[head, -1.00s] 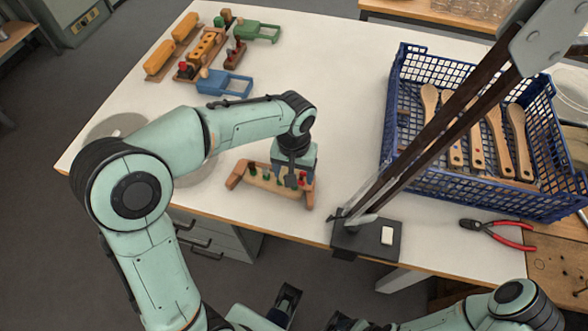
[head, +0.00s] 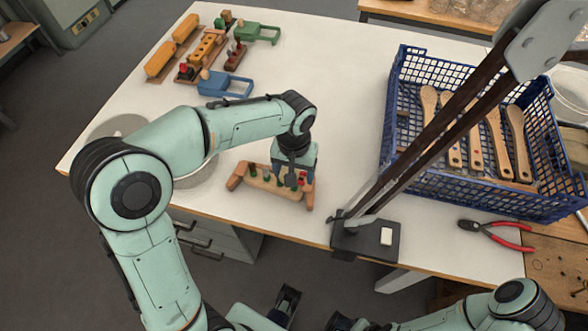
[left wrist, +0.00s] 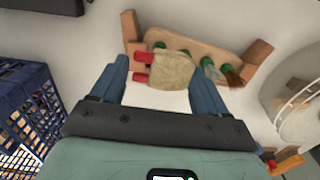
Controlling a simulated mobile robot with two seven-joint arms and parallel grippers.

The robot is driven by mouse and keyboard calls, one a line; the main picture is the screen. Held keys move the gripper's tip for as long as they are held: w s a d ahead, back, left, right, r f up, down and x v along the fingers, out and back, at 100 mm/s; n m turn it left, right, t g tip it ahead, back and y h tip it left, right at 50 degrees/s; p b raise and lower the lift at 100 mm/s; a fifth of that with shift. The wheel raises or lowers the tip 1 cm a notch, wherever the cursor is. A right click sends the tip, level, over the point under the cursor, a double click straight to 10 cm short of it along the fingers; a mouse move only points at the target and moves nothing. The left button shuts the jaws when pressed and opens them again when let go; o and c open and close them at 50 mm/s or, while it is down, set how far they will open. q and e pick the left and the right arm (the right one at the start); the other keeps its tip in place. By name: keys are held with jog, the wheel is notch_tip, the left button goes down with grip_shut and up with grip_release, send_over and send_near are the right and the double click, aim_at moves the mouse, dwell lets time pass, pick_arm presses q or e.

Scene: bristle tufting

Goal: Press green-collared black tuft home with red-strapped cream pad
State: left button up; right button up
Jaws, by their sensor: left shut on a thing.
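My left gripper (left wrist: 160,68) is shut on the cream pad (left wrist: 168,74), which has two red straps (left wrist: 142,57) on its left side. The pad hangs over the wooden tuft block (left wrist: 196,45) and covers part of it. Several green collars (left wrist: 184,54) run in a row along the block. A pale tuft (left wrist: 211,70) and a brown tuft (left wrist: 234,79) stick out near its right end. I cannot make out the black tuft; the pad may hide it. In the head view, the gripper (head: 293,176) is at the right part of the block (head: 262,184). My right gripper is not in view.
A blue crate (head: 440,178) of wooden brushes and a black-based stand (head: 352,240) are to the right. Red-handled pliers (head: 500,233) lie near the front edge. Blue (head: 222,86) and green (head: 262,33) frames and orange blocks (head: 160,60) are at the back left. The table's middle is clear.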

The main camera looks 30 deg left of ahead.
pick_arm(q)
jog(key=shift+r, duration=0.25)
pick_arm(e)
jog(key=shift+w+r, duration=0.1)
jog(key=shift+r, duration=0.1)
pick_arm(q)
jog(key=shift+r+p, duration=2.05)
jog(key=shift+r, duration=0.4)
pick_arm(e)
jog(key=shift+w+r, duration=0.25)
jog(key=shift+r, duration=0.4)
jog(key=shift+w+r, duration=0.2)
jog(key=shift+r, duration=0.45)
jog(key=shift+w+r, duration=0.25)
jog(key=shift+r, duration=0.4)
pick_arm(q)
jog(key=shift+a, duration=0.15)
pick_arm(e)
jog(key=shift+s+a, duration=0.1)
